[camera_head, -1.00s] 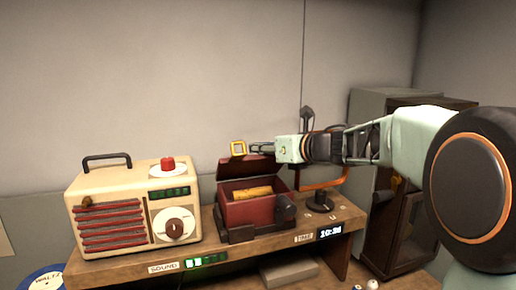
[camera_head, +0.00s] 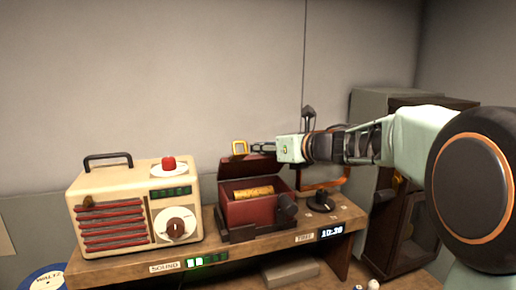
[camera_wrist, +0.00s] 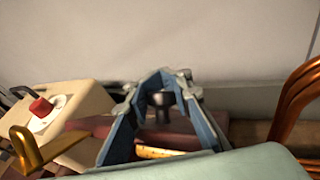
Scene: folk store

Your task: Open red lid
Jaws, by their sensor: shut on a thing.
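A red box (camera_head: 250,212) stands on the wooden shelf, with a gold cylinder (camera_head: 253,191) inside it. Its red lid (camera_head: 246,169) is raised and tilted back, so the inside shows. In the wrist view my fingers (camera_wrist: 161,82) converge around a small dark part above the red lid; the exact contact is partly hidden.
A cream radio (camera_head: 136,210) with a red knob stands left of the box. A black dial (camera_head: 322,201) and a small display (camera_head: 331,232) are at the right of the shelf (camera_head: 225,255). A dark cabinet (camera_head: 400,235) stands further right, and the wall is close behind.

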